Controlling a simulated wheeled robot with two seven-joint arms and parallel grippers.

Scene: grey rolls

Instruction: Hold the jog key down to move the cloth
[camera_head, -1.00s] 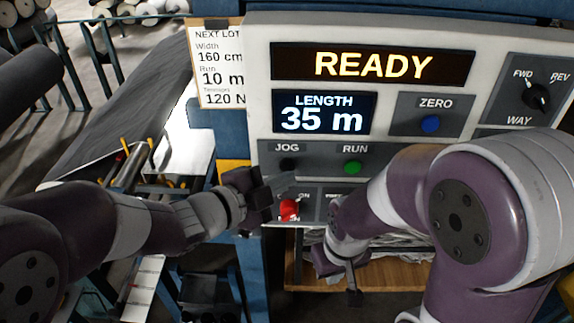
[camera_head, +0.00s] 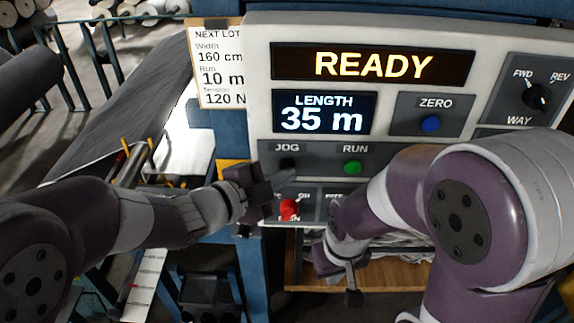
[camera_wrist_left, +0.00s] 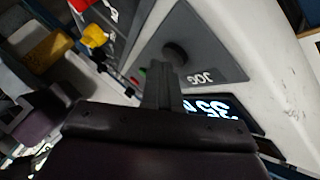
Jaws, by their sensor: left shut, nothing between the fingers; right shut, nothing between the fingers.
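The black jog key (camera_head: 288,164) sits under the JOG label on the grey control panel; it also shows as a round dark knob in the left wrist view (camera_wrist_left: 176,52). My left gripper (camera_head: 280,184) is shut and empty, just below and left of the key. In the left wrist view its fingers (camera_wrist_left: 160,84) point toward the JOG plate; I cannot tell whether they touch it. The key does not look visibly pressed. Grey cloth (camera_head: 128,95) stretches at the left. My right gripper (camera_head: 352,290) is shut and empty below the panel.
The panel's display (camera_head: 373,66) reads READY and the length display (camera_head: 322,113) reads 35 m. A green RUN key (camera_head: 352,167), a red button (camera_head: 289,208), a blue ZERO key (camera_head: 431,123) and a FWD/REV switch (camera_head: 537,96) are nearby. A wooden shelf (camera_head: 400,275) lies below.

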